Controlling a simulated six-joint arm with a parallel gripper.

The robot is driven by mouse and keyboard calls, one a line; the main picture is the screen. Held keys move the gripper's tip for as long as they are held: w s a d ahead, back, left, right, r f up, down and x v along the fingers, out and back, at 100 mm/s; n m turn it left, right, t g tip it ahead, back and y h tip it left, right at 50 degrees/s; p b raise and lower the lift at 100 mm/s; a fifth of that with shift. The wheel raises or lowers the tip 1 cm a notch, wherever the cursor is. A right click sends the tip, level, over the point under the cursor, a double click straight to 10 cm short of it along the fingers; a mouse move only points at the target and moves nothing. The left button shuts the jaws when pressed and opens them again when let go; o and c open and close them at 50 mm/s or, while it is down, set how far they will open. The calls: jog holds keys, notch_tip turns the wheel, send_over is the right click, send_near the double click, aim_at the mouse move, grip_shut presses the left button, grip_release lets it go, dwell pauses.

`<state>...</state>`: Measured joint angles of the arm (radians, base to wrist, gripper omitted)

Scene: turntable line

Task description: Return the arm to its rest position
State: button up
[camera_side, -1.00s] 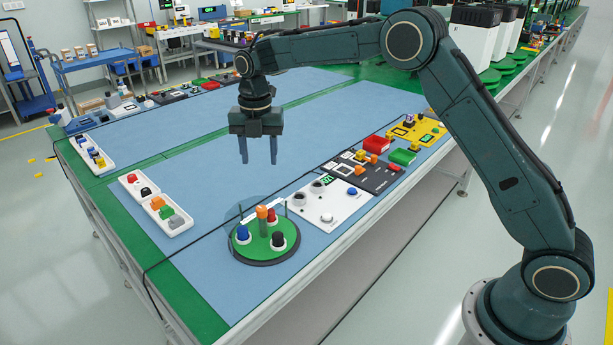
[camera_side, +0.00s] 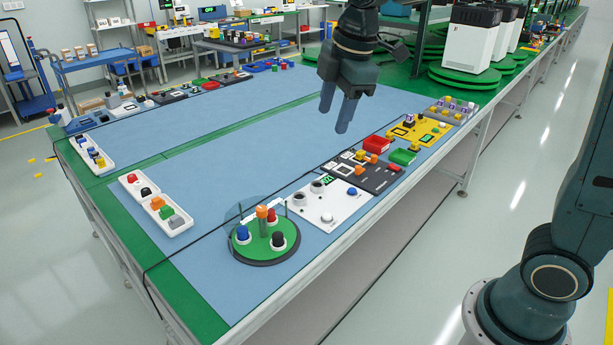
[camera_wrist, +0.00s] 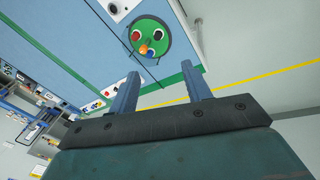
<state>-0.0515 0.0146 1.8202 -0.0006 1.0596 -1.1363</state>
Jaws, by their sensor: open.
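My gripper (camera_side: 338,113) is open and empty. In the side view it hangs tilted, high above the back right part of the blue work mat (camera_side: 215,175), clear of everything on the table. In the wrist view its two blue fingers (camera_wrist: 162,92) stand apart with nothing between them. The green turntable (camera_side: 255,254) is at the table's front edge, well away from my gripper. It carries a blue, a red and a black knob-like part and an orange part around a central post. The turntable also shows beyond the fingers in the wrist view (camera_wrist: 162,49).
White trays (camera_side: 183,225) with coloured parts lie at the left. A white panel (camera_side: 338,212), a black panel (camera_side: 380,178), a red bin (camera_side: 376,145), a green block (camera_side: 402,157) and a yellow panel (camera_side: 425,131) line the right edge. The middle of the mat is clear.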

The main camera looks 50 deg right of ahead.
jog(key=s+d+f+m+t, duration=0.1)
jog(key=s+m, duration=0.5)
jog(key=s, duration=0.4)
jog(key=s+d+f+m+t, duration=0.1)
jog(key=s+f+m, duration=0.1)
jog(key=s+m, duration=0.5)
jog(key=s, duration=0.4)
jog(key=shift+s+f+m+t, duration=0.2)
jog(key=shift+s+m+t, duration=0.1)
jog(key=shift+t, duration=0.1)
